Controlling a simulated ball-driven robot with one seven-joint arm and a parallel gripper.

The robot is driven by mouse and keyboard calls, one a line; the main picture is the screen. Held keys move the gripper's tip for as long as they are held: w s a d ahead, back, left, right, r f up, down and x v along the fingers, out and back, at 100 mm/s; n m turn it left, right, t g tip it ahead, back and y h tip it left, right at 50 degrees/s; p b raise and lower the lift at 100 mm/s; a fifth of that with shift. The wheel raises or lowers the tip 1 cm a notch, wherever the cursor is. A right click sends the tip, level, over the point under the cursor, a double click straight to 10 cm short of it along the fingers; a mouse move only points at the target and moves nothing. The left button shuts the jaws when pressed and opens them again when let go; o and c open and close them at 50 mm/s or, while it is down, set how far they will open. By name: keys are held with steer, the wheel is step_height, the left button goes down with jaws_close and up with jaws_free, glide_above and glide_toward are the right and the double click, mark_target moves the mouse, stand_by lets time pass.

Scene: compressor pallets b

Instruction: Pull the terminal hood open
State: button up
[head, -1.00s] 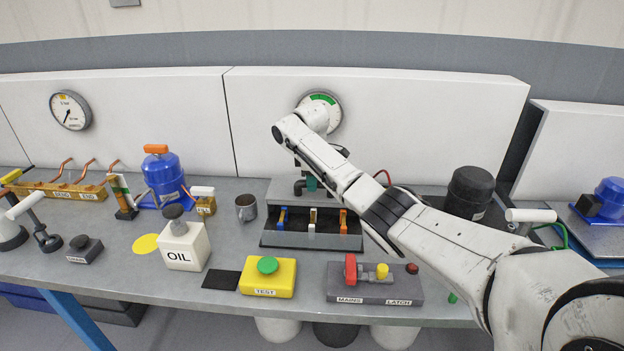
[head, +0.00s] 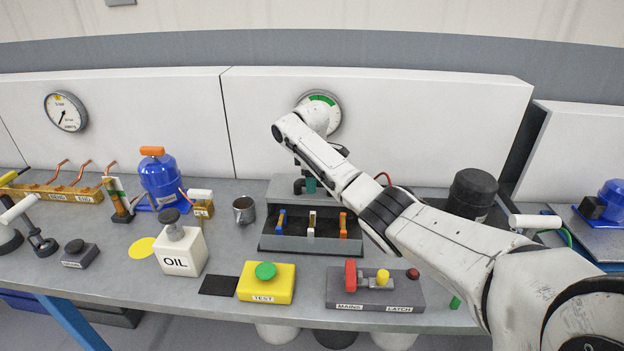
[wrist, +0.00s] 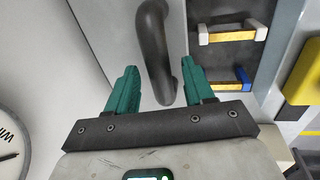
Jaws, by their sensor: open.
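The terminal hood (head: 345,187) is a grey panel at the back of a dark terminal box (head: 270,245). Blue, white and orange-ended bars show in the box's open front. In the wrist view the hood (wrist: 115,45) carries a dark curved handle (wrist: 154,45). My gripper (wrist: 158,75) has teal fingers and is open. The handle's lower end lies between the fingers in the picture, with space on both sides; I cannot tell its depth exactly. In the head view my gripper (head: 311,185) is mostly hidden behind my arm, beside the dark handle (head: 298,187).
A grey block (head: 375,300) with a red lever and yellow knob stands in front. Left of it are a yellow test button box (head: 266,285), an oil bottle (head: 182,250) and a metal cup (head: 243,210). A black canister (head: 472,192) stands right, behind my arm.

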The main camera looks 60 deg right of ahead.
step_height(320, 180, up, 11)
steer(key=a+b, duration=0.1)
steer(key=a, duration=0.1)
steer(key=shift+s+f, duration=0.2)
steer(key=shift+s, duration=0.2)
stand_by(0.5)
